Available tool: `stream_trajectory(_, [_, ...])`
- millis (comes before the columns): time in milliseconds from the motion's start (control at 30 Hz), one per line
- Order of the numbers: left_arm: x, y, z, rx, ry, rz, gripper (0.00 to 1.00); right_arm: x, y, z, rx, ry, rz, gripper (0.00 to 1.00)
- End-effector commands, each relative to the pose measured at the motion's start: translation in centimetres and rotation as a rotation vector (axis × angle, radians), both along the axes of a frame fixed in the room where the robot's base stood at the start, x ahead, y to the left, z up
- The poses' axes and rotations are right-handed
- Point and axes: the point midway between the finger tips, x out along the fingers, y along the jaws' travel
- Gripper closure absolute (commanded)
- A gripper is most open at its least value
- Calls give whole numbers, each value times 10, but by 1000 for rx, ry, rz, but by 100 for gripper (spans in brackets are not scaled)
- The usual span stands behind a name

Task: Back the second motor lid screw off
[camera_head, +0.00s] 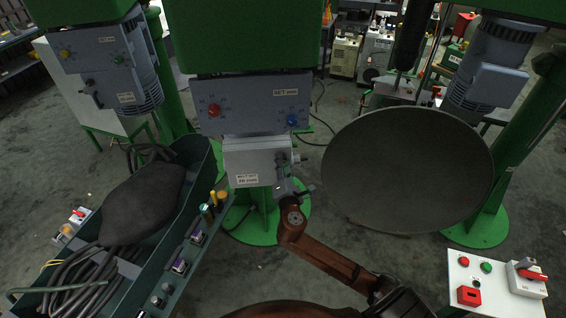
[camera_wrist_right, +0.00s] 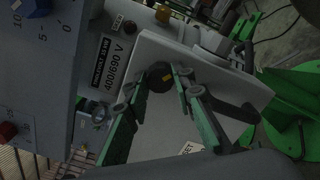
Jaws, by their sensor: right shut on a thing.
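The grey motor lid (camera_head: 255,163) is on the front of the middle machine, below its control panel. In the right wrist view the pale lid (camera_wrist_right: 190,54) fills the middle. A dark round screw head (camera_wrist_right: 160,77) shows at the lid's edge, between my fingertips. My right gripper (camera_head: 292,188) is at the lid's lower right side in the head view. In the right wrist view its fingers (camera_wrist_right: 153,88) are closed around the dark screw head. The screw's shank is hidden. My left gripper is not in view.
A dark green tray (camera_head: 212,170) with cables and a dark grey lump stands at left. A large grey disc (camera_head: 408,170) stands at right. A white switch box (camera_head: 497,287) is at lower right. The control panel (camera_head: 255,105) is just above the lid.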

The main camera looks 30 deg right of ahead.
Motion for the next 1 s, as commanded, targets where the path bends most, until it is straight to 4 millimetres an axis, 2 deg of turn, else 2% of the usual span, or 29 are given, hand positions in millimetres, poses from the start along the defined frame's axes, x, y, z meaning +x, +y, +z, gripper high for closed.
stream_trajectory(67, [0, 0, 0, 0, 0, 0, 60, 0, 0, -1, 1, 2, 1, 100])
stream_trajectory(100, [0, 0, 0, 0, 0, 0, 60, 0, 0, -1, 1, 2, 1, 75])
stream_trajectory(333, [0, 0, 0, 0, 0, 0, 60, 0, 0, -1, 1, 1, 0, 59])
stream_trajectory(667, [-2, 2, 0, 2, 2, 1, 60, -3, 2, -1, 1, 1, 0, 59])
stream_trajectory(767, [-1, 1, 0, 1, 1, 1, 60, -13, 6, -2, 2, 2, 0, 59])
stream_trajectory(1000, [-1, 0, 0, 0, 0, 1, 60, -57, 25, -2, 5, 3, 0, 59])
